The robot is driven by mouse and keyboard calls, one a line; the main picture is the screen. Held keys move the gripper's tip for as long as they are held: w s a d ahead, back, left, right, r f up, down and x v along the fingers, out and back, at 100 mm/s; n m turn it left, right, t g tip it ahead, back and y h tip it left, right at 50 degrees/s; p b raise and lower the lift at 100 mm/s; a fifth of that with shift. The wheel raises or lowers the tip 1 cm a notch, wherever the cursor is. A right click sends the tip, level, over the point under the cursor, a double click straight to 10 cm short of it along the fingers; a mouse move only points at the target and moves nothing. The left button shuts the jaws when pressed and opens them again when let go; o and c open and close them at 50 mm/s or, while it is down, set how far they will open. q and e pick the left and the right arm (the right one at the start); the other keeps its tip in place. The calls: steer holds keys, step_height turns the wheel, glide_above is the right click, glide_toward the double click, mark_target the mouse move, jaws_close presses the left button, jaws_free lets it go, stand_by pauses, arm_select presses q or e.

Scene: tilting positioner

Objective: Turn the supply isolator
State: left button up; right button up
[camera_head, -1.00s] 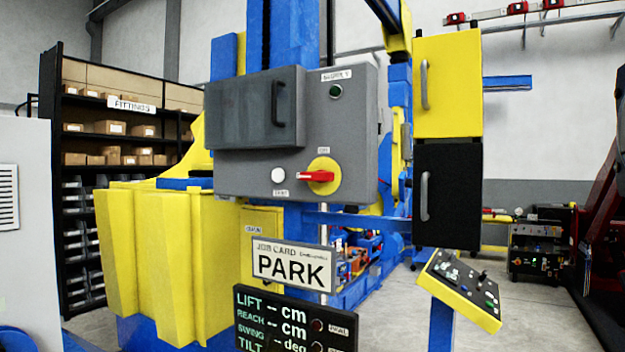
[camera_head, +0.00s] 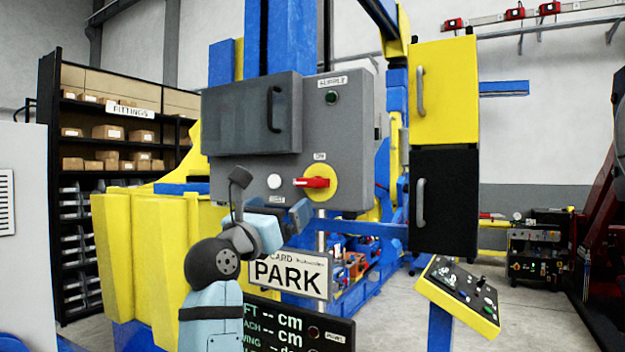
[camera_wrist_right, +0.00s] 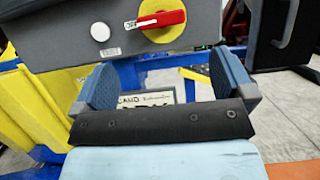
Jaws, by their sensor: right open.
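The supply isolator is a red handle (camera_head: 313,183) on a round yellow plate (camera_head: 323,193), low on the front of a grey control box (camera_head: 350,130). The handle lies about horizontal in the head view. It also shows at the top of the right wrist view (camera_wrist_right: 160,19), tilted slightly. My right gripper (camera_head: 268,203) is open and empty, below and left of the handle in the head view. In the wrist view its blue fingers (camera_wrist_right: 165,82) are spread apart, with the isolator beyond and above them. I see no contact with the handle. My left gripper is not in view.
A white button (camera_head: 274,181) sits left of the isolator and a green lamp (camera_head: 332,97) above it. A PARK sign (camera_head: 290,276) and a display board (camera_head: 300,328) stand below the box. A yellow and black cabinet (camera_head: 444,150) stands to the right.

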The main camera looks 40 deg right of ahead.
mark_target(309, 181)
steer(key=p+x, duration=0.5)
steer(key=x, duration=0.6)
steer(key=shift+d+r+p, duration=0.25)
steer(key=shift+p, duration=0.15)
steer(key=shift+w+d+r, duration=0.1)
steer(key=shift+w+d, duration=0.1)
steer(key=shift+d, duration=0.5)
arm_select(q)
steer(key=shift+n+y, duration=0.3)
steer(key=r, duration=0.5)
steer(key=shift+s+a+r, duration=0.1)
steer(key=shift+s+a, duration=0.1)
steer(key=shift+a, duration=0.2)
arm_select(e)
steer(key=shift+c, duration=0.2)
